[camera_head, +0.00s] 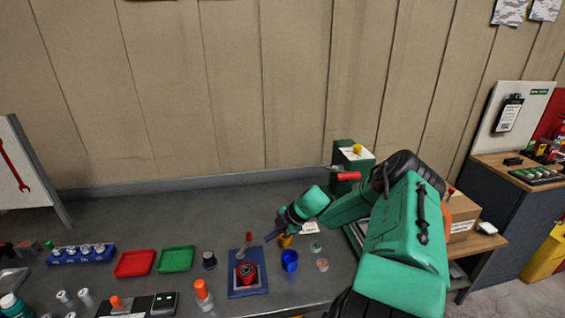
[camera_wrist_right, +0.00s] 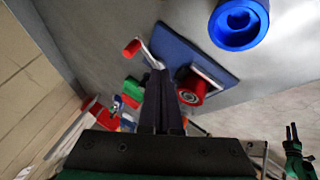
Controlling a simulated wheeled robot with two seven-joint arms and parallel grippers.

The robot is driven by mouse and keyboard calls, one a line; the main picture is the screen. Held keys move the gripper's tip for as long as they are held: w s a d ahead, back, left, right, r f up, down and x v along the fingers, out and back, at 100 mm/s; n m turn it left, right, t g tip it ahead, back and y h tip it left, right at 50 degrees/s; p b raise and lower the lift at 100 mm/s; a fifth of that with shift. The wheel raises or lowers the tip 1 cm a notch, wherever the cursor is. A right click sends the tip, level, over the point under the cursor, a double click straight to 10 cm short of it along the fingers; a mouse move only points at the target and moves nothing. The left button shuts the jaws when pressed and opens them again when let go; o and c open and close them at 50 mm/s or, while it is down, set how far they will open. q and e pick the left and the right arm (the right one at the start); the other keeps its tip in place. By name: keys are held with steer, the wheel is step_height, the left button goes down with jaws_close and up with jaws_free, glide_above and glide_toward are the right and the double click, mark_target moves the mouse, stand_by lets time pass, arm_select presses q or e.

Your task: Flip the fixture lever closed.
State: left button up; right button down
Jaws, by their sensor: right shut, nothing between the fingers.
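The fixture is a blue plate (camera_head: 260,289) carrying a red round part (camera_head: 247,273) with a metal ring in its face. Its lever (camera_head: 242,249) stands up at the plate's back edge, with a red grip (camera_head: 248,237) on its end. In the right wrist view the blue plate (camera_wrist_right: 217,62), the red part (camera_wrist_right: 191,90) and the lever's red grip (camera_wrist_right: 131,48) show ahead of the fingers. My right gripper (camera_head: 269,238) is shut and empty, just right of the lever; its fingers (camera_wrist_right: 161,75) overlap the lever's lower end in view, contact unclear. My left gripper (camera_wrist_right: 292,133) shows small, its opening unclear.
A blue cup (camera_head: 290,261) stands right of the fixture, with a yellow-brown part (camera_head: 285,241) behind it. Left are an orange-capped bottle (camera_head: 203,294), a dark cup (camera_head: 209,260), and green (camera_head: 176,259) and red (camera_head: 135,263) trays. A green press (camera_head: 352,160) stands behind my right arm.

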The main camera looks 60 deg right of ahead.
arm_select(q)
steer(key=shift+w+d+r, duration=0.2)
steer(key=shift+w+r, duration=0.15)
steer(key=shift+w, duration=0.1)
arm_select(e)
steer(key=v, duration=0.2)
steer(key=d+v, duration=0.1)
steer(key=v, duration=0.1)
steer(key=shift+r, duration=0.35)
arm_select(q)
steer(key=shift+w, duration=0.1)
arm_select(e)
steer(key=shift+w+d+f, duration=0.1)
